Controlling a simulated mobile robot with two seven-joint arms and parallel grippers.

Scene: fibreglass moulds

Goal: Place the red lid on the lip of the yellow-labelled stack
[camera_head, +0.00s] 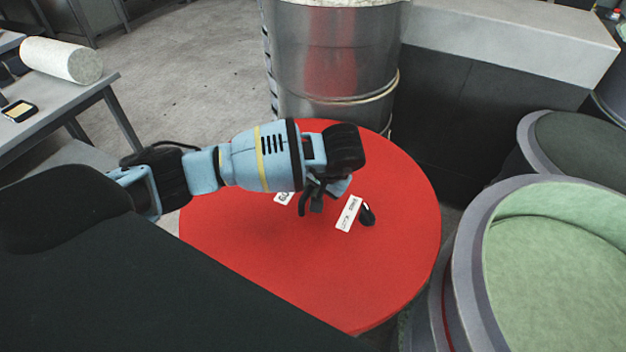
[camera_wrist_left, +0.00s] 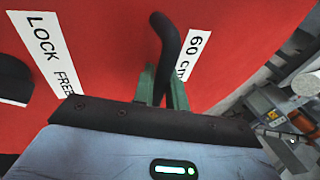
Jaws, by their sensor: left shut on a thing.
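The red lid (camera_head: 395,265) is a large flat disc with white labels and a black knob (camera_head: 367,214) on its top. It also fills much of the left wrist view (camera_wrist_left: 110,30). My left gripper (camera_head: 316,192) is over the lid's middle. In the left wrist view its green fingers (camera_wrist_left: 163,88) are shut on a black curved handle (camera_wrist_left: 168,45) of the lid, between the "LOCK FREE" and "60 cm" labels. What lies under the lid is hidden. I see no yellow label on any stack. My right gripper is not in view.
A grey-rimmed round mould (camera_head: 462,262) with a pale green inside stands close to the lid's right edge, another (camera_head: 535,130) behind it. A metal drum (camera_head: 335,60) stands behind the lid, beside a grey-topped block (camera_head: 510,40). A bench (camera_head: 60,105) with a white roll is at left.

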